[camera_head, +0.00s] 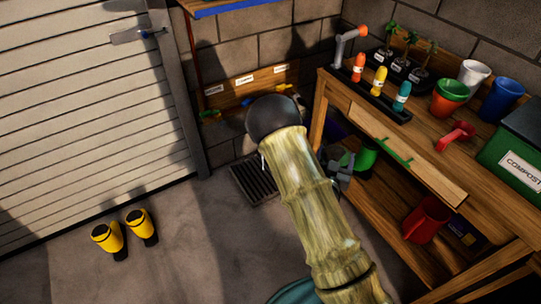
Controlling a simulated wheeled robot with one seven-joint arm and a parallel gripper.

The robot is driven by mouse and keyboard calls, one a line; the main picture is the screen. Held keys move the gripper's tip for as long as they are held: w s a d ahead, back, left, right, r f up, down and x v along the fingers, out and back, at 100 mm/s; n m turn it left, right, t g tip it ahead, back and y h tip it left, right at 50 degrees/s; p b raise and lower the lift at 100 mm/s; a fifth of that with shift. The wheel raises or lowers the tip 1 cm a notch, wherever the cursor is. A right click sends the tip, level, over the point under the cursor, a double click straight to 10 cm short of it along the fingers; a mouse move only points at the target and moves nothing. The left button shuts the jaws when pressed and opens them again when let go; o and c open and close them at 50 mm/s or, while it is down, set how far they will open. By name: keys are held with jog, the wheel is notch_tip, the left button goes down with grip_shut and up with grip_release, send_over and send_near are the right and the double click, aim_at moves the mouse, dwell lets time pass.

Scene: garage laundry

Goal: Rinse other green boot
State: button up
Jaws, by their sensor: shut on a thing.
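A green boot (366,157), seen only in part, shows beside the front of the wooden bench. My gripper (344,170) is a small grey shape just left of it, partly hidden behind my thick arm. It is shut on the green boot, though the contact is too small and dark to see clearly. A dark floor grate (254,182) lies by the wall, left of my arm. Above it, a labelled wooden board (246,83) with taps, one of them blue (251,101), is fixed to the block wall. No second green boot is clearly visible.
Two yellow boots (107,238) (142,226) stand on open concrete floor by the shutter door. The bench (440,180) at right carries bottles, pots and a green compost bin (515,150). A red jug (426,218) sits on its lower shelf.

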jog(key=shift+a, duration=0.15)
jog(key=shift+a, duration=0.4)
jog(key=shift+d, duration=0.15)
jog(key=shift+d+b, duration=0.3)
jog(key=shift+d, duration=0.15)
jog(key=shift+a, duration=0.2)
dwell(0.7)
jog(key=shift+a, duration=0.45)
jog(key=shift+d, duration=0.2)
